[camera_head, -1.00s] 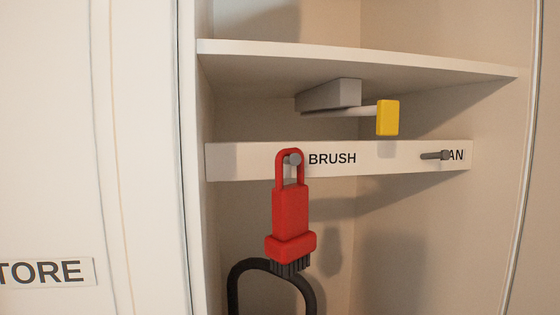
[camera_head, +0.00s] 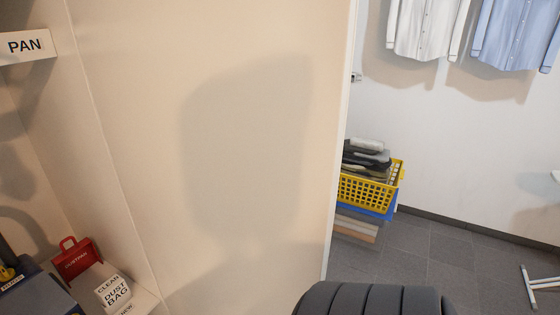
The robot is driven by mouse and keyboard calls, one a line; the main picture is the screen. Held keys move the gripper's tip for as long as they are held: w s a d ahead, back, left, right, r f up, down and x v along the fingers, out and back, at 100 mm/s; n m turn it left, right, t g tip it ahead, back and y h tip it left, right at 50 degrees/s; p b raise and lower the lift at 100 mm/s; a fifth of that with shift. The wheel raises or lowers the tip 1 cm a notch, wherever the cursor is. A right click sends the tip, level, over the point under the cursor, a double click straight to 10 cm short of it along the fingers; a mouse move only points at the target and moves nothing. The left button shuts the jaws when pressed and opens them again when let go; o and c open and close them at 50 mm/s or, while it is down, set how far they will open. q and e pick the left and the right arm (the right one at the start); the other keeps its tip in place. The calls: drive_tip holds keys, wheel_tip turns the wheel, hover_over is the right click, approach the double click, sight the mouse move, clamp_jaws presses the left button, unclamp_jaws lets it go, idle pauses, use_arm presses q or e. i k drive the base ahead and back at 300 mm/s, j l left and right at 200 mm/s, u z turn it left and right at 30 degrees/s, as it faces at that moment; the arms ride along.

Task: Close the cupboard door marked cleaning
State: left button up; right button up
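A large pale panel (camera_head: 230,150) fills the middle of the head view, with a soft shadow on it. It ends at a vertical edge just right of centre. I cannot tell whether it is the cupboard's side wall or its open door. No cleaning mark shows on it. Neither of my grippers is in view.
Beyond the panel's edge, a yellow basket (camera_head: 372,188) of folded things sits on a stack by the white wall. A white shirt (camera_head: 425,25) and a blue shirt (camera_head: 517,30) hang above. Grey tiled floor (camera_head: 430,255) is open at the lower right.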

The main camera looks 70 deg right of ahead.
sight(223, 121)
drive_tip(key=k+l, duration=0.15)
drive_tip(key=l, duration=0.25)
drive_tip(key=k+l+z, duration=0.1)
drive_tip(key=l, duration=0.3)
drive_tip(key=k+l, duration=0.15)
drive_tip(key=l, duration=0.25)
drive_tip(key=k+l+z, duration=0.1)
drive_tip(key=l, duration=0.3)
